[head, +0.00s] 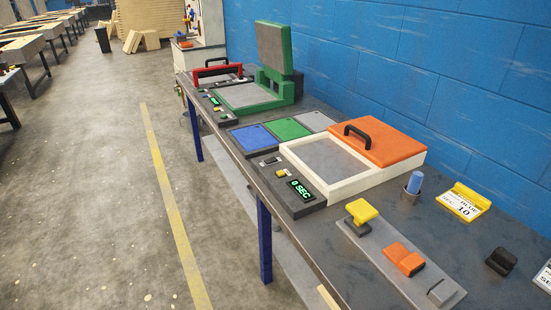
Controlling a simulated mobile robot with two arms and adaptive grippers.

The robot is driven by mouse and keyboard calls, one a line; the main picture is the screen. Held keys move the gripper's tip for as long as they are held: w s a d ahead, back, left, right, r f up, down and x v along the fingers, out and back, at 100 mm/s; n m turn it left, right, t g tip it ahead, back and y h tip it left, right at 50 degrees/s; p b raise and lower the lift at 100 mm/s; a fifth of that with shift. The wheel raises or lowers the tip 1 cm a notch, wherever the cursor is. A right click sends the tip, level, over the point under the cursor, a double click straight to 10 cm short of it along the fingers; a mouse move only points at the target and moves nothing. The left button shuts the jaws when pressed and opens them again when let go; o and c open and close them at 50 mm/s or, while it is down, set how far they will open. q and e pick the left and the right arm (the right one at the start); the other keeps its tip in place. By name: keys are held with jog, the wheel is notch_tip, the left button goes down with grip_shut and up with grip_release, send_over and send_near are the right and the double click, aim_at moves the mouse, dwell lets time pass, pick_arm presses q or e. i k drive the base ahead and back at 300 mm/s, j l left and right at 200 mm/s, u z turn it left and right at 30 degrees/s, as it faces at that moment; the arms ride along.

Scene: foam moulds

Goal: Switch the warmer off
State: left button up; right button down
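A cream box (350,185) stands on the bench with its orange lid (370,143), which has a black handle, lying at its back right. A dark control panel (285,198) at its front has a display (300,190) lit green with "0 SEC" and a small switch (270,161). Farther back is a green device (250,97) with its lid (273,47) standing open and its own control panel (215,106). No label shows which of these is the warmer. Neither of my grippers is in view.
Blue, green and grey pads (287,128) lie between the devices. A grey strip (375,247) with yellow, orange and grey pieces is nearer. A blue peg (415,182) stands in a holder beside a yellow card stand (463,201).

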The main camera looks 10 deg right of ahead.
aim_at(272, 160)
jog(key=i+j+z, duration=0.1)
jog(key=i+j, duration=0.5)
jog(key=i+j+z, duration=0.1)
jog(key=i+j, duration=0.5)
jog(key=j, duration=0.25)
